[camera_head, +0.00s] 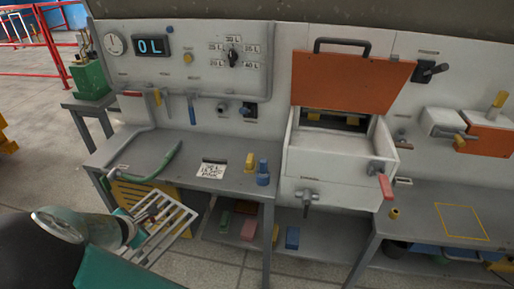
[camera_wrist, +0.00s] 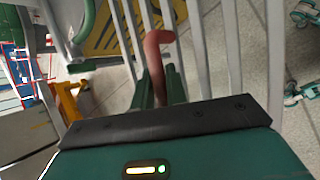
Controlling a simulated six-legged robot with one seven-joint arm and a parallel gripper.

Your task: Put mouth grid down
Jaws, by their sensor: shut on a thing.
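The mouth grid (camera_head: 176,232), a rack of pale parallel bars, hangs tilted in the air at lower left in the head view, in front of the left bench. My gripper (camera_head: 148,212) is shut on it. In the wrist view, the two dark green fingers of my gripper (camera_wrist: 160,88) close around a reddish-brown hooked handle (camera_wrist: 157,42). The bars of the mouth grid (camera_wrist: 232,45) run behind the handle and off the top edge. The exact contact between fingers and handle is partly hidden.
The left bench (camera_head: 225,183) carries a green hose (camera_head: 158,165), a paper note (camera_head: 212,169) and small yellow and blue items. An orange flap (camera_head: 350,82) stands raised above a white box (camera_head: 330,160). The right bench (camera_head: 425,205) has an empty yellow square outline (camera_head: 440,217).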

